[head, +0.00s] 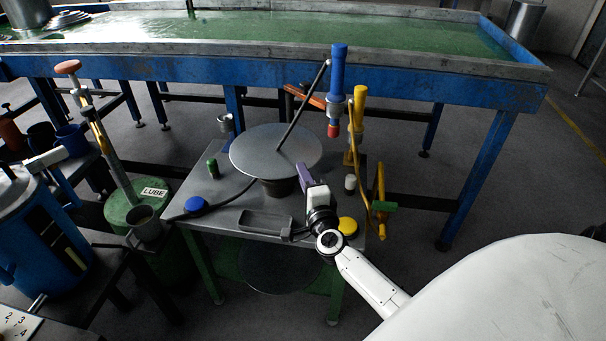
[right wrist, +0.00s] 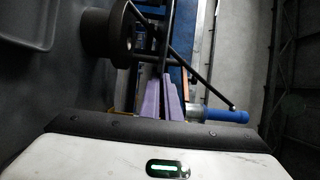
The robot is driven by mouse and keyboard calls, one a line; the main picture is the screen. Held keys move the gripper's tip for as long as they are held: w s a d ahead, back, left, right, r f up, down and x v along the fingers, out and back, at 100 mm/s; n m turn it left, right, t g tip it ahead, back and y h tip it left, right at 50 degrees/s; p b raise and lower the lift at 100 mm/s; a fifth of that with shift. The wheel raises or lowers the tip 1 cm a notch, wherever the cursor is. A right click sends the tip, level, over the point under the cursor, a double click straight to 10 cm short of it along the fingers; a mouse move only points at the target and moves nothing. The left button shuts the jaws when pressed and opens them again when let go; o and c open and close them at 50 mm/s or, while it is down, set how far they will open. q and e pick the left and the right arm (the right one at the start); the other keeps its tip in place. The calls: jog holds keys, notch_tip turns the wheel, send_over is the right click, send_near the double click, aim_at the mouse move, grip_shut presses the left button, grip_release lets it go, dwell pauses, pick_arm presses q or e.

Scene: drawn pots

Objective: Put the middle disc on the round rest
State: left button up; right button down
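A wide grey metal disc (head: 262,150) lies roughly level above a dark round pedestal (head: 279,187) on the small steel table; I take them for the task's disc and rest. In the right wrist view the pedestal (right wrist: 108,36) is at upper left, and the disc shows as a thin edge with a narrow gap between the two. My right gripper (head: 304,172) is at the disc's front right rim. Its purple fingers (right wrist: 162,95) are close together, seemingly with the rim between them. My left gripper is not in view.
The steel table also bears a blue button (head: 196,204), a yellow button (head: 347,226), a grey tray (head: 266,222) and a small green cylinder (head: 212,168). A thin rod (head: 304,105) slants over the disc. A blue-handled tool (head: 338,80) stands behind right.

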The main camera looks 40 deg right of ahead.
jog(key=shift+s+a+r, duration=0.1)
jog(key=shift+s+a, duration=0.05)
jog(key=shift+f+b, duration=2.6)
jog(key=shift+f, duration=0.45)
jog(key=shift+f+b, duration=0.5)
jog(key=shift+b, duration=0.05)
jog(key=c, duration=2)
grip_release()
jog(key=shift+o, duration=0.4)
